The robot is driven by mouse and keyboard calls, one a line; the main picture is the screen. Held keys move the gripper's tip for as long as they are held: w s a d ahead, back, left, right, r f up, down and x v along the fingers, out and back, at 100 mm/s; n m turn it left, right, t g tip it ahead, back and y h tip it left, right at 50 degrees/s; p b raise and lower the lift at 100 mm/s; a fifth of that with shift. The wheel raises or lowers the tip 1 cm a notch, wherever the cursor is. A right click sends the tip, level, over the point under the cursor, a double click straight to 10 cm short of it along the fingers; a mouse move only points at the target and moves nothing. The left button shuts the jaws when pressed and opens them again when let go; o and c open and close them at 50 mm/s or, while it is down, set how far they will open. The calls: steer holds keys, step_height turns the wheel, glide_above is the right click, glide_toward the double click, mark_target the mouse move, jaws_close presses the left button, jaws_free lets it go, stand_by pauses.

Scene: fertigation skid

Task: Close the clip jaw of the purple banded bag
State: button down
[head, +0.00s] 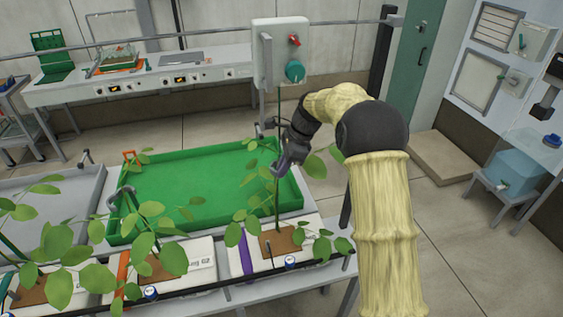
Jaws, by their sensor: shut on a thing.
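The purple banded bag (291,252) is a white bag with a purple band (246,254) around its left end. It lies at the front of the bench, with a leafy plant growing from its brown top. The plant's stem (277,195) rises past my gripper. My gripper (281,168) is above and behind this bag, at the stem's right side. It is shut on a small grey part by the stem, which looks like the clip jaw. The fingers and the stem hide most of that part, so I cannot tell how far the jaw is closed.
A green tray (180,212) lies behind the bags. An orange-banded bag (196,257) with its plant is to the left, and leaves overhang both. A grey tray (92,190) is at far left.

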steer(key=shift+w+d+r+n+p, duration=0.1)
steer(key=shift+w+d+n+p, duration=0.2)
steer(key=shift+n+p, duration=0.3)
steer(key=shift+g+p, duration=0.3)
steer(key=c, duration=1.6)
jaws_free()
steer(key=shift+w, duration=0.1)
steer(key=shift+o, duration=0.2)
steer(key=b+v, duration=0.1)
steer(key=v, duration=0.6)
steer(key=shift+b, duration=0.4)
steer(key=shift+d+r, duration=0.1)
steer(key=shift+d, duration=0.05)
